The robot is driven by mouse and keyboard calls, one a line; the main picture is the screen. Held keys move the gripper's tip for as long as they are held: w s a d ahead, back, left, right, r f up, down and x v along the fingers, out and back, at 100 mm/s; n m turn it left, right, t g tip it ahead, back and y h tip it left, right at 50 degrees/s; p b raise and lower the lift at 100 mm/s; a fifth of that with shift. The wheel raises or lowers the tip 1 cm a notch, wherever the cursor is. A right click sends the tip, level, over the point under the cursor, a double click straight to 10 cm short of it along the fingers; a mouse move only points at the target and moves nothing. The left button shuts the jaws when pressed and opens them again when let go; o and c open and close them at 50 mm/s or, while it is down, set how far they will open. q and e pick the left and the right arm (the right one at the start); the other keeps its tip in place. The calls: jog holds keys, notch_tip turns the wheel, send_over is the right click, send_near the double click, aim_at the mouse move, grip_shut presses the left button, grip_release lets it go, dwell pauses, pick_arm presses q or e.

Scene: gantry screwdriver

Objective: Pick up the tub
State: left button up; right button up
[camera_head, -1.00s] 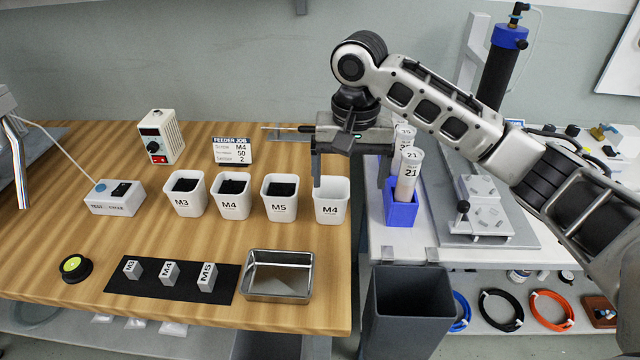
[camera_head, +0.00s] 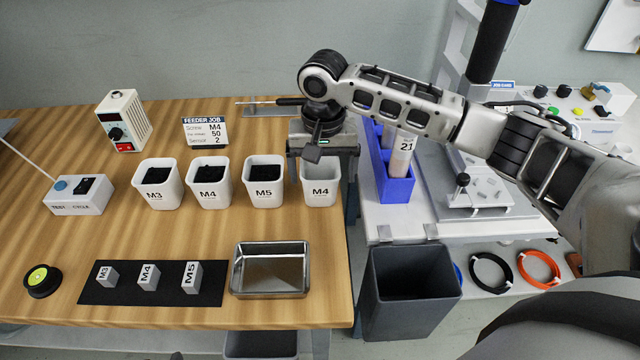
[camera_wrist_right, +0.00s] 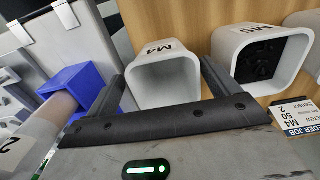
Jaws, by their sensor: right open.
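Several white tubs stand in a row on the wooden bench. The rightmost tub, marked M4 (camera_head: 320,193), looks empty inside in the right wrist view (camera_wrist_right: 165,82). To its left stand the M5 tub (camera_head: 264,190), another M4 tub (camera_head: 210,192) and the M3 tub (camera_head: 157,192), all with dark contents. My right gripper (camera_head: 322,165) is open at the rightmost M4 tub, pointing down. Its fingers lie on either side of that tub in the wrist view; I cannot tell whether they touch it. The gripper body hides part of the tub's rim. My left gripper is out of view.
A metal tray (camera_head: 270,272) and a black mat (camera_head: 150,291) with labelled blocks lie in front of the tubs. A blue holder (camera_head: 397,188) with a tube stands right of the gripper. A grey bin (camera_head: 410,300) stands below the bench's right edge.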

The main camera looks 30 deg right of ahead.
jog(key=f, duration=0.5)
jog(key=shift+w+b, duration=0.3)
jog(key=shift+w, duration=0.1)
jog(key=c, duration=1.1)
